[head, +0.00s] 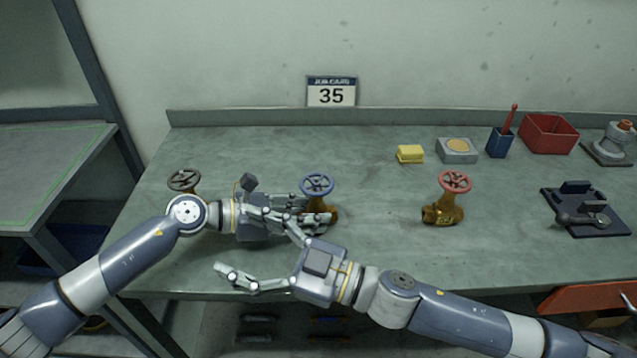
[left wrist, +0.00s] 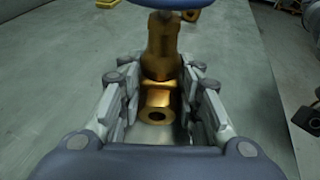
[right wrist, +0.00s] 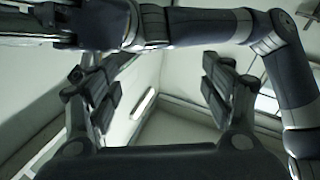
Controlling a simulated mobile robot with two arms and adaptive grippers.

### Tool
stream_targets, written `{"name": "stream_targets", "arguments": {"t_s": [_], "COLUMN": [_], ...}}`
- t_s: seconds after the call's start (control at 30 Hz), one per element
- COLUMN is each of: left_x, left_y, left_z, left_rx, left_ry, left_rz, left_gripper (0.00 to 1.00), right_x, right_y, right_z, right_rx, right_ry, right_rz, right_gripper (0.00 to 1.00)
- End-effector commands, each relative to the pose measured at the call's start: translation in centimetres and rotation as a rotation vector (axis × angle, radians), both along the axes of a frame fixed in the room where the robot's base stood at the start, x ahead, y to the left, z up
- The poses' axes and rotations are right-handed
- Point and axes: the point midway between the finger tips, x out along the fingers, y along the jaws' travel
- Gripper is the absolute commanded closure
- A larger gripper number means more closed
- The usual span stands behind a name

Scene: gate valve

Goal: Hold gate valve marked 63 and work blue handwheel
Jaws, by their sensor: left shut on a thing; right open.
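A brass gate valve with a blue handwheel (head: 317,184) stands mid-bench. My left gripper (head: 318,216) is shut on its brass body, low down below the wheel. In the left wrist view the brass body (left wrist: 160,62) stands upright between the fingers, its round port facing the palm; the blue wheel is cut off at the top edge. No number is readable on this valve. My right gripper (head: 256,248) is open and empty, in front of the left hand and apart from the valve. The right wrist view shows its spread fingers (right wrist: 160,95) with nothing between.
A red-wheeled brass valve (head: 443,212) stands to the right, a dark-wheeled one (head: 184,180) to the left. The job card (head: 331,92) reads 35.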

Motion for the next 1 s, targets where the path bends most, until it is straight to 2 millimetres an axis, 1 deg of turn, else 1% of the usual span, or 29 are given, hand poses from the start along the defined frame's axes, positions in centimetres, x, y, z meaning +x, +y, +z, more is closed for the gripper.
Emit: {"name": "stream_targets", "arguments": {"t_s": [0.03, 0.17, 0.27, 0.37, 0.4, 0.43, 0.5, 0.6, 0.7, 0.8, 0.87, 1.0], "left_x": [0.0, 0.0, 0.0, 0.0, 0.0, 0.0, 0.0, 0.0, 0.0, 0.0, 0.0, 0.0], "left_y": [0.0, 0.0, 0.0, 0.0, 0.0, 0.0, 0.0, 0.0, 0.0, 0.0, 0.0, 0.0], "left_z": [-0.1, -0.1, -0.1, -0.1, -0.1, -0.1, -0.1, -0.1, -0.1, -0.1, -0.1, -0.1], "left_rx": [0.002, 0.002, 0.002, 0.001, 0.001, 0.001, 0.001, 0.001, 0.001, 0.001, 0.001, 0.001], "left_ry": [0.002, 0.002, 0.001, 0.001, 0.001, 0.001, 0.001, 0.001, 0.001, 0.001, 0.001, 0.001], "left_rz": [0.0, 0.0, 0.001, 0.001, 0.001, 0.001, 0.001, 0.001, 0.001, 0.001, 0.0, 0.0], "left_gripper": [0.82, 0.82, 0.82, 0.82, 0.82, 0.82, 0.82, 0.82, 0.82, 0.82, 0.82, 0.82], "right_x": [1.0, 2.9, 4.6, 6.7, 7.4, 7.8, 8.5, 9.0, 9.3, 9.5, 9.7, 10.5], "right_y": [-1.3, -4.7, -7.8, -11.7, -13.4, -14.6, -17.2, -20.1, -21.8, -22.0, -21.6, -19.3], "right_z": [0.0, 0.8, 2.1, 3.5, 3.4, 3.2, 2.1, 1.0, 0.4, 0.2, 0.1, 0.2], "right_rx": [-0.026, -0.055, -0.065, -0.061, -0.059, -0.058, -0.057, -0.055, -0.051, -0.048, -0.047, -0.046], "right_ry": [0.002, 0.04, 0.072, 0.115, 0.139, 0.155, 0.189, 0.221, 0.237, 0.243, 0.243, 0.244], "right_rz": [0.021, 0.071, 0.088, 0.079, 0.068, 0.059, 0.036, 0.007, -0.011, -0.017, -0.017, -0.015], "right_gripper": [0.26, 0.26, 0.26, 0.26, 0.26, 0.26, 0.26, 0.26, 0.26, 0.26, 0.26, 0.26]}}
